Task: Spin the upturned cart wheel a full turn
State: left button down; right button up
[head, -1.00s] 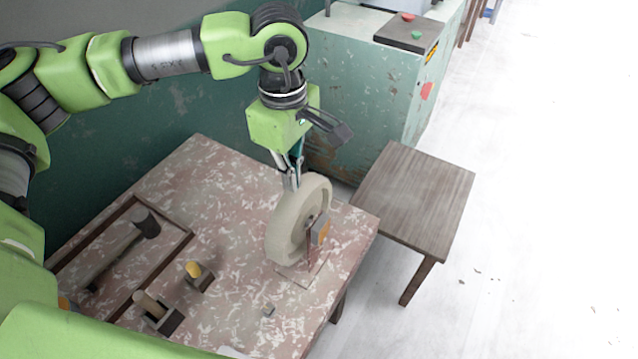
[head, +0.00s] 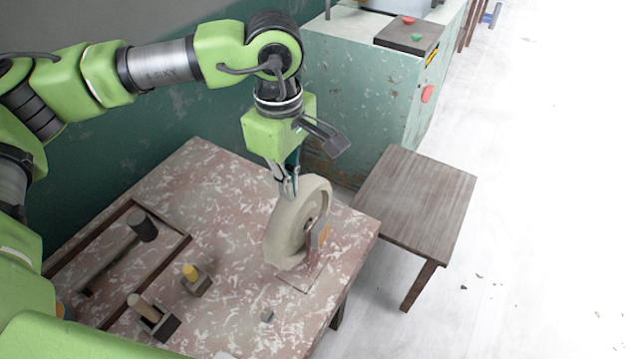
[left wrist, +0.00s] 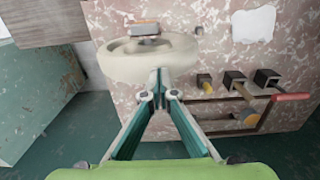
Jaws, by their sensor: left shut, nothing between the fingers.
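My left gripper (head: 290,196) points down at the wheel's upper left rim. Its fingertips are together with nothing between them; they are at or very close to the rim, and I cannot tell if they touch. In the left wrist view the closed fingertips (left wrist: 158,92) overlap the wheel's near edge. My right gripper does not show.
The speckled table (head: 200,165) holds a tray (head: 182,243) with a mallet (head: 140,226), and blocks with a yellow peg (head: 190,272) and a wooden handle (head: 143,305). A wooden stool (head: 415,200) and a green cabinet (head: 350,95) stand beyond. Floor at right is open.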

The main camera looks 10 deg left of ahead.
aim_at(307, 181)
pick_arm(q)
jog(key=shift+f+b, duration=0.65)
jog(key=shift+f, duration=0.1)
jog(key=w, duration=0.1)
jog(key=w+d, duration=0.1)
jog(key=w, duration=0.1)
jog(key=w+d, duration=0.1)
jog(key=w, duration=0.1)
jog(key=shift+w, duration=0.2)
jog(key=r, duration=0.1)
jog(key=r+p, duration=0.1)
jog(key=r, duration=0.1)
jog(key=shift+w+d, duration=0.1)
jog(key=shift+w, duration=0.25)
jog(key=shift+f, duration=0.1)
dwell(0.5)
